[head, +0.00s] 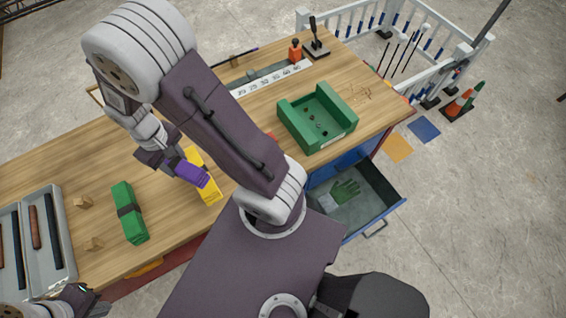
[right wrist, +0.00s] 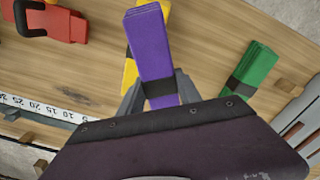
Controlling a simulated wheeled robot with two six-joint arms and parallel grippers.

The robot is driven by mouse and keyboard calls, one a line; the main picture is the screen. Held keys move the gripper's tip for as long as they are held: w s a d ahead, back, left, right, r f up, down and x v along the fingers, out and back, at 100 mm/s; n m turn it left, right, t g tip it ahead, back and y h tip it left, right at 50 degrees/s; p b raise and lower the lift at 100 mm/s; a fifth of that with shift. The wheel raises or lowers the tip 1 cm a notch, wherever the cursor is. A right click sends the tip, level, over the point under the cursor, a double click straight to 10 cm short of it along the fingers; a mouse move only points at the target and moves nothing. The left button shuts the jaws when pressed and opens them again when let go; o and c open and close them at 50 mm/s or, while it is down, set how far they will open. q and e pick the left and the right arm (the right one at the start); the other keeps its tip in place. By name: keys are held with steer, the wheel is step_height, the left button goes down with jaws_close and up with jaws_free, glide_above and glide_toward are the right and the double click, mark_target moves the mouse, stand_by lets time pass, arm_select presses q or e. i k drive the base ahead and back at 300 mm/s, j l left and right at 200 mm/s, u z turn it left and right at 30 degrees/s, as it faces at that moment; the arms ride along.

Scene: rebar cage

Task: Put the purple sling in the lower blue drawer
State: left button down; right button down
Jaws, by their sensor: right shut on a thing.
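The purple sling (head: 193,174) is a folded strip with a dark band. My right gripper (head: 176,166) is shut on it above the bench. The right wrist view also shows the sling (right wrist: 152,50) between the fingers (right wrist: 160,97). A yellow sling (head: 207,186) lies on the bench behind and below it. The lower blue drawer (head: 381,219) stands pulled out at the bench's right end, below another blue front (head: 350,160). Green and grey gloves (head: 343,193) lie inside it. My left gripper (head: 82,299) is at the lower left, partly out of view; its jaw state is unclear.
A green sling (head: 128,212) and a grey tool tray (head: 50,225) lie on the bench's left part. A green open box (head: 318,118) stands near its right end. Behind are a ruler strip (head: 270,80) and an orange bottle (head: 295,51). Bare drawer floor shows around the gloves.

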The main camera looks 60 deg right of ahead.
mark_target(354, 216)
steer(key=k+l+z, duration=0.1)
steer(key=k+z, duration=0.3)
steer(key=k+l+z, duration=0.15)
steer(key=k+z, duration=0.15)
steer(key=z, duration=0.15)
steer(key=k+l+z, duration=0.4)
steer(key=i+l+z, duration=0.3)
steer(key=z, duration=0.2)
steer(key=l, duration=0.15)
